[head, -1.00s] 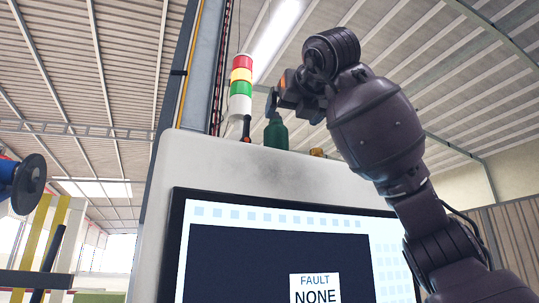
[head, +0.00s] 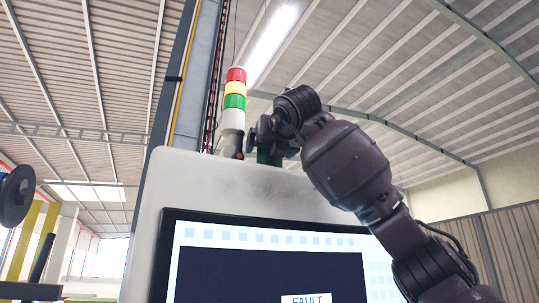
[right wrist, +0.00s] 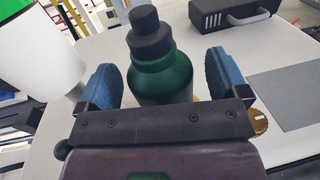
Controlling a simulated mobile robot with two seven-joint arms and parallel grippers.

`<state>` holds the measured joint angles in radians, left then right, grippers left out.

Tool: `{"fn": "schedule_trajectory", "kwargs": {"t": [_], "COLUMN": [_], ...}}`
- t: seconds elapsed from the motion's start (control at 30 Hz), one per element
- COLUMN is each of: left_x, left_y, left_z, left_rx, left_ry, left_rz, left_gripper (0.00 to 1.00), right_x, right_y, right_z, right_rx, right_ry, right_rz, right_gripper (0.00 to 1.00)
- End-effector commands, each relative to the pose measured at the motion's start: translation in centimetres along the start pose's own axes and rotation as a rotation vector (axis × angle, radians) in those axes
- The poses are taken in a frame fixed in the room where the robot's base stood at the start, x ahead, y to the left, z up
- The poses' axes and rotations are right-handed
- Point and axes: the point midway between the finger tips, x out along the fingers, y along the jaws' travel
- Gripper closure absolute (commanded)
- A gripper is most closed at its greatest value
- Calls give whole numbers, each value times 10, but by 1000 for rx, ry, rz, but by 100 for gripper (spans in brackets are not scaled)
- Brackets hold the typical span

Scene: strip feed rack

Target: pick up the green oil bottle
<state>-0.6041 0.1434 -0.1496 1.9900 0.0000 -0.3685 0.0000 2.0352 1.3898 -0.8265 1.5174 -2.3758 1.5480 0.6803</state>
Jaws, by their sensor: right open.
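The green oil bottle (right wrist: 163,75) stands upright with a dark cap on the pale top of the machine cabinet. In the right wrist view it is between the two blue finger pads of my right gripper (right wrist: 164,82), with visible gaps on both sides. In the head view my right gripper (head: 268,133) is at the bottle (head: 270,156) and covers its upper part. My right gripper is open. The bottle's lower part is partly hidden by the gripper body in the wrist view. My left gripper does not show.
A dark handled box (right wrist: 228,12), a grey mat (right wrist: 282,98) and a brass knob (right wrist: 259,122) are on the cabinet top (right wrist: 205,37).

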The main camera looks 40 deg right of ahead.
Motion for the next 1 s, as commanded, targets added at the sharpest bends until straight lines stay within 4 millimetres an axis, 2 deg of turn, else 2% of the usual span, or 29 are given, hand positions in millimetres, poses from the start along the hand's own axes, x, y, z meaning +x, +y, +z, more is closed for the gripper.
{"fn": "schedule_trajectory", "kwargs": {"t": [0.1,0.33,0.8,1.0], "left_x": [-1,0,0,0], "left_y": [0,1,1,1], "left_z": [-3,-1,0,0], "left_rx": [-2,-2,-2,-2], "left_ry": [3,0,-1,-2], "left_rz": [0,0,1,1], "left_gripper": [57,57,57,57], "right_x": [8,9,8,8], "right_y": [0,0,0,0], "right_z": [0,-1,0,1], "right_rx": [0,0,1,2], "right_ry": [0,0,-1,-3], "right_rz": [-1,0,0,1], "right_gripper": [8,8,78,79]}}
